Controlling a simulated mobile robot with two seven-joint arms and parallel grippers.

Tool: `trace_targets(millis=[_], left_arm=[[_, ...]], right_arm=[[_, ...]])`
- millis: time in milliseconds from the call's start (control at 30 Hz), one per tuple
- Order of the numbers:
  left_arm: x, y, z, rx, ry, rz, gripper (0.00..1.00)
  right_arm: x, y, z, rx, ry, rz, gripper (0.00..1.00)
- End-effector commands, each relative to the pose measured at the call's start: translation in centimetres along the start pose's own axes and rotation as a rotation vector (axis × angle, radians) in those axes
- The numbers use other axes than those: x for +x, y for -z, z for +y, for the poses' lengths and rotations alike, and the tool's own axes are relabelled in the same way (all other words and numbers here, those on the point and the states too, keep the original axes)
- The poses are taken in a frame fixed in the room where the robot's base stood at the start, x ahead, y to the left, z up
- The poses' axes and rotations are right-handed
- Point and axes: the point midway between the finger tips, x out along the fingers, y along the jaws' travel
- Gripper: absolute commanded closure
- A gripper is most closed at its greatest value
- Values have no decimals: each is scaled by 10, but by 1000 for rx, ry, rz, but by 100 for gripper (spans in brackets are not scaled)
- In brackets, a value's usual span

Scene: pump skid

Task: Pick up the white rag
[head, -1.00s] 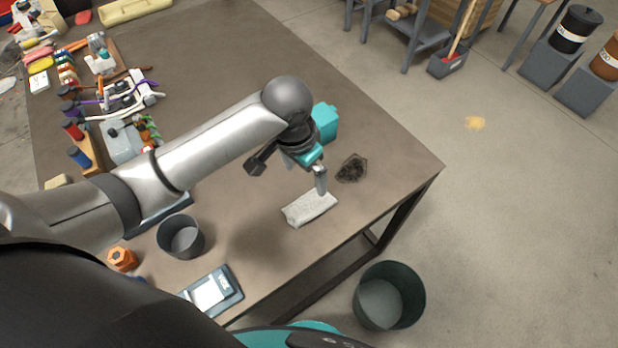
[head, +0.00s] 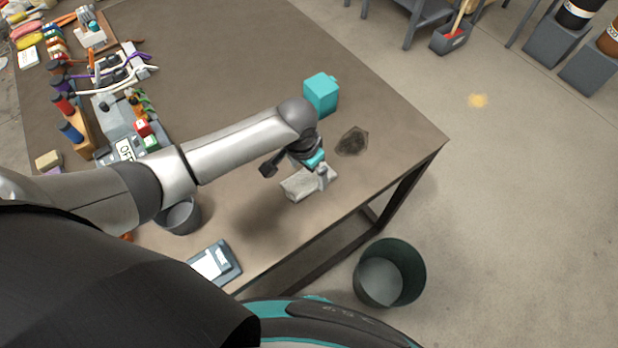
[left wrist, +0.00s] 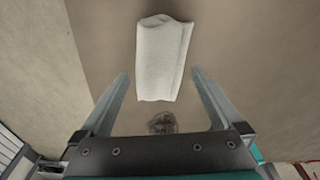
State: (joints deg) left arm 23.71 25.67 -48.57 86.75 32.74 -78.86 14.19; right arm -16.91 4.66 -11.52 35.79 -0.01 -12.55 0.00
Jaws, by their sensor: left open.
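The white rag (head: 302,185) lies folded on the workbench near its front edge, below my left gripper. My left gripper (head: 322,176) is open, with its fingers pointing down at the rag and partly covering it in the head view. In the left wrist view the rag (left wrist: 162,58) shows as a folded white strip, its lower end between the two open fingers (left wrist: 160,90). I cannot tell whether the fingers touch it. My right gripper is not in view.
A dark stain (head: 352,141) and a teal block (head: 321,94) are on the workbench (head: 255,60) beyond the gripper. A grey cup (head: 180,216) and a scale-like device (head: 214,264) stand nearer. A green bin (head: 389,273) stands on the floor off the bench's edge.

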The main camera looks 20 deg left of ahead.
Motion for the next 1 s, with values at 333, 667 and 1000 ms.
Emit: trace_targets(millis=[333,667,1000], left_arm=[[22,0,0,0,1,1,0],[21,0,0,0,1,1,26],[21,0,0,0,1,1,64]], right_arm=[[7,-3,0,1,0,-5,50],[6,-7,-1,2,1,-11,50],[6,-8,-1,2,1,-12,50]])
